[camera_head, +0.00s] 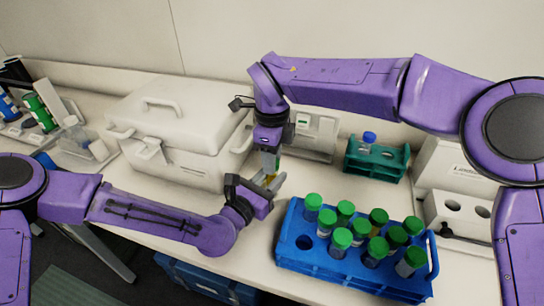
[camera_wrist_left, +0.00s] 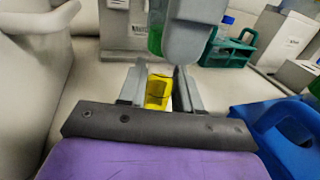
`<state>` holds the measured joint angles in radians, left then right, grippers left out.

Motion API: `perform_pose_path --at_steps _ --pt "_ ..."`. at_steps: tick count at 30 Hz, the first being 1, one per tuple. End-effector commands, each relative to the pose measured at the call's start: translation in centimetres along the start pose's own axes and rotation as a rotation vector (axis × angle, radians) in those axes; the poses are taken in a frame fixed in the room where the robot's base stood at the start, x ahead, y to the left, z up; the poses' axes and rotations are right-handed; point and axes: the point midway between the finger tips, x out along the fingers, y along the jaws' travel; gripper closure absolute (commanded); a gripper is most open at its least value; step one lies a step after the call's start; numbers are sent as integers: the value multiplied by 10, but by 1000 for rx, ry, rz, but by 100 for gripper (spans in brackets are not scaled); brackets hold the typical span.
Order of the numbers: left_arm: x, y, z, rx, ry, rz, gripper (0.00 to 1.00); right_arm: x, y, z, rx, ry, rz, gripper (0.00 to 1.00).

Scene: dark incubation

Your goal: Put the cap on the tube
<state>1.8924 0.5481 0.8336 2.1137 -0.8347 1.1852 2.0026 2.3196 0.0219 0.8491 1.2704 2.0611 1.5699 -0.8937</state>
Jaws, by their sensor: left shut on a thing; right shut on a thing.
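My left gripper (camera_head: 266,187) is shut on an open tube with yellow contents (camera_head: 270,180). In the left wrist view the yellow tube (camera_wrist_left: 157,94) sits upright between the left fingers. My right gripper (camera_head: 269,157) comes down from above and is shut on the green cap (camera_head: 277,163). The green cap (camera_wrist_left: 155,42) also shows in the left wrist view, beside the right finger and above the tube. The cap looks roughly in line with the tube; whether they touch cannot be told. The right fingers partly hide the cap.
A blue rack (camera_head: 340,270) with several green-capped tubes and an empty hole stands at front right. A teal rack (camera_head: 360,168) holds a blue-capped tube (camera_head: 369,138) behind it. A white lidded box (camera_head: 180,125) stands at left. Some bare table lies between box and blue rack.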

Motion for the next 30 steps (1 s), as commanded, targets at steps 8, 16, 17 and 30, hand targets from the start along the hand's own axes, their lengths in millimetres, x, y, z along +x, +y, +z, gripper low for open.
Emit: perform_pose_path --at_steps 8,16,17,30 --pt "0 0 0 0 1 0 100 0 0 0 476 -1 1 100" --pt "0 0 0 0 1 0 100 0 0 0 1052 0 1 100" --pt "0 0 0 0 1 0 100 0 0 0 1048 0 0 100" --pt "0 0 0 0 1 0 100 0 0 0 1043 0 -1 40"
